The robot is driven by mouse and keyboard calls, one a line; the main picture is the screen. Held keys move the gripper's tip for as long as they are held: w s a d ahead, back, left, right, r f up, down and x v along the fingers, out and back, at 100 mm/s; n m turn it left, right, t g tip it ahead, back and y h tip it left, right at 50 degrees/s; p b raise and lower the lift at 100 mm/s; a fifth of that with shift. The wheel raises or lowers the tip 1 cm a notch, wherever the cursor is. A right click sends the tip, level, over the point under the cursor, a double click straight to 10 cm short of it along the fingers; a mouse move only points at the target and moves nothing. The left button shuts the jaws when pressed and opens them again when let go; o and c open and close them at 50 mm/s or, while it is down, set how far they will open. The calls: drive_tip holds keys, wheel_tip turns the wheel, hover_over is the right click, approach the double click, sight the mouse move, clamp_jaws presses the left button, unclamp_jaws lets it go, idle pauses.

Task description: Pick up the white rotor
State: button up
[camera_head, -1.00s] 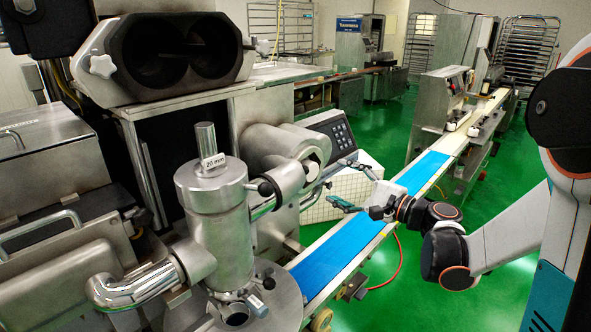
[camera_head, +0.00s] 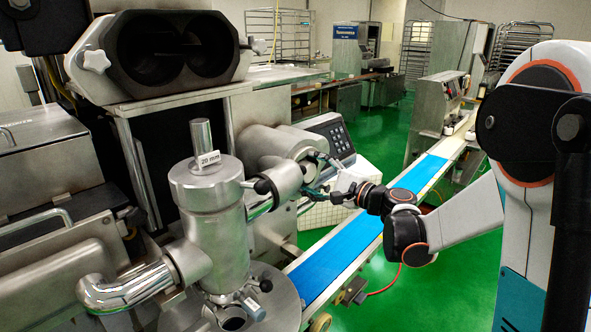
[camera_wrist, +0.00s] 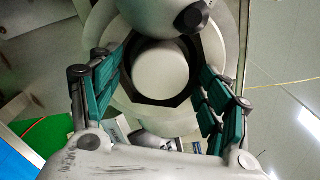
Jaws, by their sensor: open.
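The white rotor (camera_wrist: 160,74) shows as a pale round face inside a dark opening in the metal housing (camera_wrist: 212,45), in the middle of the wrist view. In the head view the end of the metal housing (camera_head: 266,146) is partly covered by my fingers, and I cannot clearly make out the rotor there. My gripper (camera_wrist: 160,92) is open, with teal finger pads on the left and right of the rotor. The pads look apart from it, and nothing is held. In the head view my gripper (camera_head: 314,174) is at the housing's end.
A dark round knob (camera_wrist: 190,17) on a metal fitting reaches close above the rotor in the wrist view. The upright metal cylinder (camera_head: 212,225) stands left of my gripper. A keypad panel (camera_head: 334,140) is just behind it. The blue conveyor belt (camera_head: 335,262) runs below.

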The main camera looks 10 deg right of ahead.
drive_tip(key=c, duration=1.4)
drive_tip(key=shift+r, duration=0.1)
